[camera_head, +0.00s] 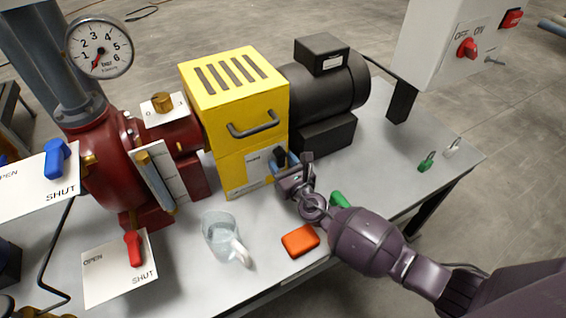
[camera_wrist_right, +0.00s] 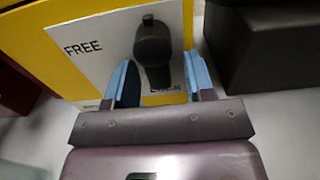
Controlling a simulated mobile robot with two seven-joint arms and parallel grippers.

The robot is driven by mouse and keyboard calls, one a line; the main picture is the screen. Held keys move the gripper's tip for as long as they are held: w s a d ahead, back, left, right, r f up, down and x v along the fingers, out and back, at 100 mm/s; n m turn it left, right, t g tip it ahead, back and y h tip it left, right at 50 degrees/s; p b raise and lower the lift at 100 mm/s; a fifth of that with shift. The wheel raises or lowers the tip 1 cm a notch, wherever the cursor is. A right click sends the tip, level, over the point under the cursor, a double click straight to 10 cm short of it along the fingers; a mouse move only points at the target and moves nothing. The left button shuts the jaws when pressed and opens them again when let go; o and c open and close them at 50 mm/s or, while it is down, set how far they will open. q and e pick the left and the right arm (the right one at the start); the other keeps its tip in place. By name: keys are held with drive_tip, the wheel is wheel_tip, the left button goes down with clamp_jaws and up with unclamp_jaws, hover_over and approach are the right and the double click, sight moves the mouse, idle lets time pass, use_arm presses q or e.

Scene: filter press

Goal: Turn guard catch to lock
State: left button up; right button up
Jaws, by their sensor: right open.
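The guard catch (camera_wrist_right: 153,40) is a black knob with a narrower part below it. It sits on a white plate (camera_wrist_right: 95,58) marked FREE at the left and a partly covered word, apparently LOCK, at the bottom. The narrower part points down towards that lower word. The plate is on the yellow guard (camera_head: 235,100); the catch also shows in the head view (camera_head: 280,157). My right gripper (camera_wrist_right: 160,82) is open, its blue fingers either side of the catch's lower part in the wrist view. Whether they touch it I cannot tell. My left gripper is out of view.
A black motor (camera_head: 335,85) stands right of the guard. A glass mug (camera_head: 220,238) and an orange block (camera_head: 300,240) are on the table near my right arm, with a green item (camera_head: 340,200) beside it. A red pump (camera_head: 115,165) is at left.

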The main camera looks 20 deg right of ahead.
use_arm(q)
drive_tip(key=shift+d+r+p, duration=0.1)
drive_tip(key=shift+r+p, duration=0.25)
drive_tip(key=shift+p, duration=0.1)
use_arm(e)
drive_tip(key=s+d, duration=0.2)
drive_tip(key=s, duration=0.8)
drive_tip(key=shift+s, duration=0.25)
use_arm(q)
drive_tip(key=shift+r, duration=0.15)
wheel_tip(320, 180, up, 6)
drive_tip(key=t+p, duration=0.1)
drive_tip(key=p, duration=0.6)
use_arm(e)
drive_tip(key=s+d+r+n+g+h, duration=0.1)
drive_tip(key=s+d+n+g, duration=0.2)
drive_tip(key=s+n, duration=1)
drive_tip(key=s+d+r+n+g+h, duration=0.1)
drive_tip(key=s+d+n, duration=0.4)
drive_tip(key=s+n, duration=0.8)
drive_tip(key=n+g+h, duration=0.1)
drive_tip(key=n+g, duration=0.1)
drive_tip(key=n, duration=0.6)
drive_tip(key=shift+s+d+n+g, duration=0.3)
drive_tip(key=shift+s+d, duration=0.05)
drive_tip(key=shift+s, duration=0.05)
